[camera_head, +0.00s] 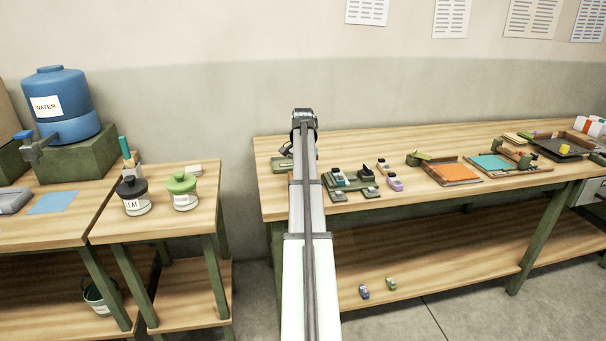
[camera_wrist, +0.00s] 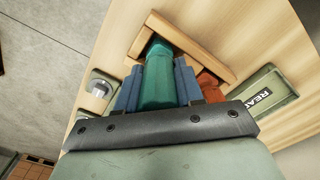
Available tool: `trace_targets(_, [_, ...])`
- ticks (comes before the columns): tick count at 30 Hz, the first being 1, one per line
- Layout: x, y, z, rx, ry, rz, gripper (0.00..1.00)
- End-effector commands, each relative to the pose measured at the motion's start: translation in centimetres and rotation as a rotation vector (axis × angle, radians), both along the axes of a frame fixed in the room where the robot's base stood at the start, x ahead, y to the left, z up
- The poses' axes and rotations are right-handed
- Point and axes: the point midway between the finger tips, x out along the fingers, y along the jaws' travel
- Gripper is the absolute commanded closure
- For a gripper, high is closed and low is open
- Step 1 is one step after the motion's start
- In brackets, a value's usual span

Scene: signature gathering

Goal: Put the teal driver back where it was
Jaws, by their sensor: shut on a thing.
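The teal driver (camera_wrist: 157,82) is between the two blue fingers of my gripper (camera_wrist: 158,76) in the wrist view. My gripper is shut on its thick teal body. The driver's far end points into the inner corner of an angled light-wood frame (camera_wrist: 207,63) on the wooden bench. I cannot tell whether that end touches the wood. In the head view my arm reaches over the left end of the right-hand bench (camera_head: 420,147) and hides the driver.
Beside the frame are a green plate with dark lettering (camera_wrist: 262,96), a reddish-brown piece (camera_wrist: 209,86) and a small metal-topped item (camera_wrist: 101,84). In the head view, a purple stamp (camera_head: 395,184) and an orange pad (camera_head: 452,174) are on the bench. Lidded jars (camera_head: 183,191) stand left.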

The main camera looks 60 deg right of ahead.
Motion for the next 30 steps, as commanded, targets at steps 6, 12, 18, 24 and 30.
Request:
trace_targets(6, [0.02, -0.03, 0.02, -0.001, -0.001, 0.0, 0.94])
trace_targets(12, [0.01, -0.02, -0.26, -0.001, -0.001, 0.0, 0.61])
trace_targets(18, [0.02, -0.02, -0.25, -0.001, -0.001, 0.0, 0.42])
trace_targets(24, [0.01, -0.02, -0.24, -0.001, -0.001, 0.0, 0.38])
trace_targets(30, [0.05, -0.07, 0.39, -0.001, -0.001, 0.0, 0.38])
